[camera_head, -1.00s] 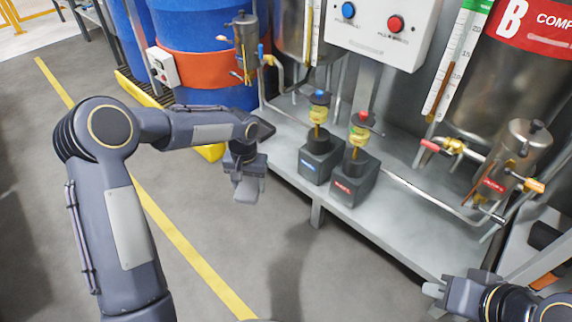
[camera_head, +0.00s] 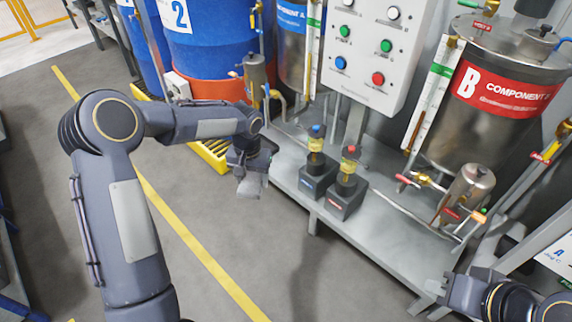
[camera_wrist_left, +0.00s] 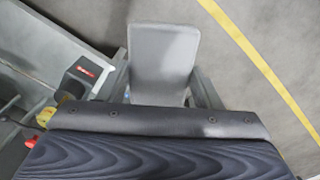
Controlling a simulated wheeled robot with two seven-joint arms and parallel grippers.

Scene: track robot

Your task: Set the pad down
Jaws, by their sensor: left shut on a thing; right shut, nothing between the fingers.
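The pad (camera_wrist_left: 164,58) is a flat light-grey piece with rounded corners, seen in the left wrist view between my left gripper's fingers. My left gripper (camera_head: 250,175) is shut on the pad, which also shows in the head view (camera_head: 249,187) hanging below it. The pad is in the air over the grey floor, just off the left front edge of the metal bench (camera_head: 385,243). My right gripper (camera_head: 440,290) is shut and empty at the lower right, near the bench's front edge.
Two dark pump blocks (camera_head: 346,199) with yellow tops stand on the bench. Behind are a button panel (camera_head: 375,50), blue drums (camera_head: 212,40) and a steel tank marked B (camera_head: 480,100). The floor left of the bench, with a yellow line (camera_head: 190,240), is clear.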

